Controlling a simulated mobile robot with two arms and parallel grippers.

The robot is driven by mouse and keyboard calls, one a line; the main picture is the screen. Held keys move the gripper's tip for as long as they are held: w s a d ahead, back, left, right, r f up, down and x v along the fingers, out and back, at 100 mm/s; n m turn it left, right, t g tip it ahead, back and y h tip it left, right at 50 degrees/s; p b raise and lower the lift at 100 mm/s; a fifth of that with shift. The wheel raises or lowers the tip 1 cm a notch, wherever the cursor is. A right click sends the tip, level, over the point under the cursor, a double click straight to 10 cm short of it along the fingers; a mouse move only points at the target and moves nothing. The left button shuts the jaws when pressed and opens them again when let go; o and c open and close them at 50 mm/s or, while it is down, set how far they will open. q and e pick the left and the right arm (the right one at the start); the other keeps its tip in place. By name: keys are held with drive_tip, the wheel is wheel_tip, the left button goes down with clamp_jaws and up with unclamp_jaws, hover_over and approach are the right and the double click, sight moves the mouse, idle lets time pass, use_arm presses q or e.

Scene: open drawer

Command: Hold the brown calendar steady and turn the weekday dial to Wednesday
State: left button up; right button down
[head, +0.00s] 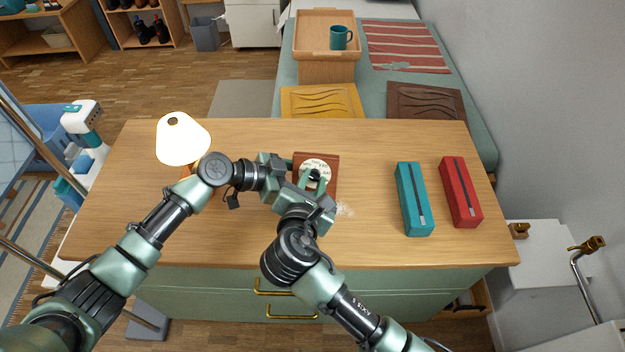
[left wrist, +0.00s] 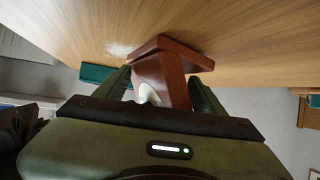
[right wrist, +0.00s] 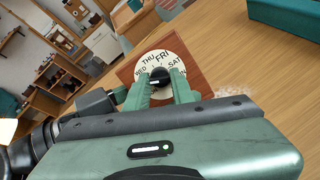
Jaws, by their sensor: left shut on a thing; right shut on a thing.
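The brown calendar (head: 329,158) stands on the wooden desk with a white weekday dial (head: 315,163) on its face. My left gripper (head: 286,167) is shut on the calendar's body from the left; in the left wrist view its fingers lie on both sides of the brown block (left wrist: 172,78). My right gripper (head: 315,182) is shut on the dark knob (right wrist: 160,76) at the dial's centre. In the right wrist view the dial (right wrist: 165,57) reads WED, THU, FRI and SAT, with FRI near the top; my fingers hide its lower part.
A teal case (head: 413,200) and a red case (head: 461,192) lie on the desk (head: 370,240) to the right. A lamp with a white shade (head: 183,140) stands at the left, close to my left arm.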

use_arm(q)
drive_tip(key=shift+s+f, duration=0.1)
drive_tip(key=shift+f, duration=0.15)
use_arm(e)
drive_tip(key=m, duration=0.5)
drive_tip(key=shift+a, duration=0.1)
idle(0.3)
drive_tip(key=c, duration=1.5)
unclamp_jaws()
drive_tip(key=v, duration=1.2)
drive_tip(key=shift+a+r, duration=0.1)
drive_tip(key=shift+r, duration=0.1)
